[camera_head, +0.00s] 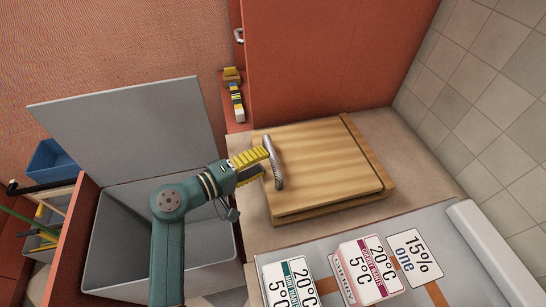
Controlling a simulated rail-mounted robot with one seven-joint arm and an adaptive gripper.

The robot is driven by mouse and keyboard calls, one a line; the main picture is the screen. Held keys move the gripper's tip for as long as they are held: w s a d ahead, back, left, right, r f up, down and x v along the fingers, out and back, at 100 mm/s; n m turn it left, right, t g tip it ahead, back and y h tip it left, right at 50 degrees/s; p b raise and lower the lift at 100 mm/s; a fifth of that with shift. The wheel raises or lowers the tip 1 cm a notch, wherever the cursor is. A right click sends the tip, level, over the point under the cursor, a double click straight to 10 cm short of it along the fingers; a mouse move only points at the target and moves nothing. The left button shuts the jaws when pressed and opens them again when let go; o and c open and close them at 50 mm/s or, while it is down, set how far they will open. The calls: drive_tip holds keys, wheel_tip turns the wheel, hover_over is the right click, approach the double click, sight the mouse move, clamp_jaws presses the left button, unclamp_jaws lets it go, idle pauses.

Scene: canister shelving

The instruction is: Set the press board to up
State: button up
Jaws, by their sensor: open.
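The press board (326,162) is a wooden board lying flat on a slightly larger wooden base (338,206) on the counter. A curved metal handle (274,163) stands at its left edge. My gripper (266,163), with yellow ribbed fingers, is open at the handle. One finger is above and behind, the other below and in front. The fingertips are close to the handle; whether they touch it I cannot tell.
A grey bin (108,240) with its lid (128,128) raised stands at left. Labelled cards (366,268) lie on a grey surface in front. A red cabinet (330,55) stands behind the board, and a tiled wall (490,110) is at right.

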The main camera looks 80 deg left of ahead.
sight(273, 156)
drive_tip(key=x, duration=0.4)
drive_tip(key=shift+w+a, duration=0.1)
drive_tip(key=shift+w, duration=0.05)
drive_tip(key=shift+c, duration=0.5)
clamp_jaws()
